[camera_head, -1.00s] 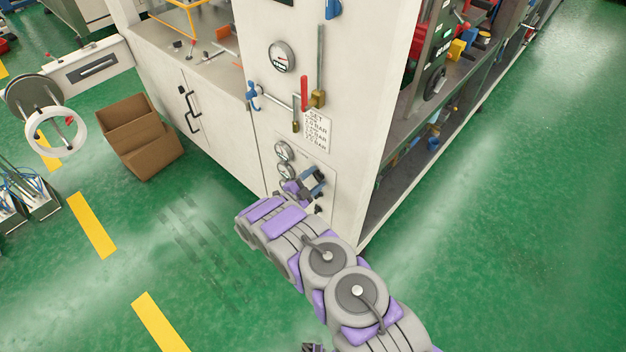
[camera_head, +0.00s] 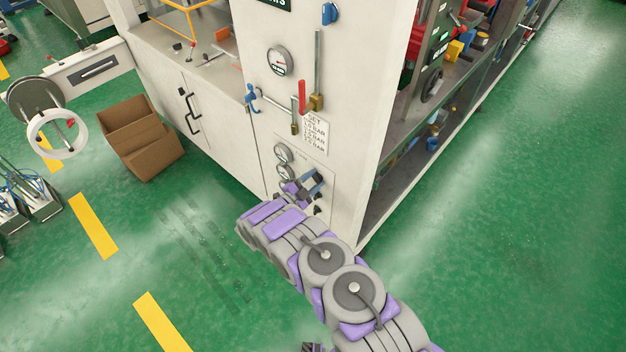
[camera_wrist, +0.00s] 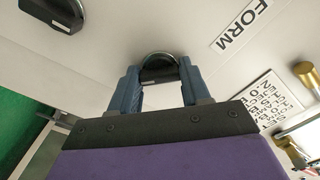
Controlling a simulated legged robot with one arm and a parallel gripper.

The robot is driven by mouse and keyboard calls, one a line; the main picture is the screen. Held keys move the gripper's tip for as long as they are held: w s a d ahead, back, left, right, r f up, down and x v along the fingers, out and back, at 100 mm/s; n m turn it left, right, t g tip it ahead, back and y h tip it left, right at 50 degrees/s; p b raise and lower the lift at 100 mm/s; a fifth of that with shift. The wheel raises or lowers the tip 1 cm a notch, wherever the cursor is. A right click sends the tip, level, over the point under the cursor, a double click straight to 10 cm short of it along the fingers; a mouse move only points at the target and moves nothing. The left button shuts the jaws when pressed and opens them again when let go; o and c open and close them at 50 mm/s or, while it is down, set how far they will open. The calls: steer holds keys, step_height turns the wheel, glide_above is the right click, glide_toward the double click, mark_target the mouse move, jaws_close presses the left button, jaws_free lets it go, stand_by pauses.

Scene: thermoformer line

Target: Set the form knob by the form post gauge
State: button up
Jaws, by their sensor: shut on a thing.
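My gripper (camera_head: 312,183) is at the lower front panel of the white machine post, just right of two small round gauges, the upper one (camera_head: 283,152) and the lower one (camera_head: 287,172). Their needles are too small to read. In the wrist view the blue fingers of my gripper (camera_wrist: 158,77) stand either side of a dark round part with a silver rim (camera_wrist: 158,66). My gripper is shut on the form knob, mostly hidden by the fingers and wrist. A FORM label (camera_wrist: 240,25) is on the panel beside it.
A larger gauge (camera_head: 279,61), a red-handled lever (camera_head: 302,97), a brass padlock (camera_head: 316,102) and a SET placard (camera_head: 315,133) are higher on the post. A cardboard box (camera_head: 140,138) stands on the floor at left. Green floor at right is clear.

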steer(key=o, duration=1.1)
steer(key=shift+a+f, duration=0.15)
steer(key=shift+c, duration=0.2)
steer(key=shift+s, duration=0.1)
steer(key=p+v, duration=0.3)
steer(key=v, duration=1.4)
steer(key=shift+p, duration=0.4)
steer(key=shift+s+a+f, duration=0.15)
steer(key=shift+s+a, duration=0.05)
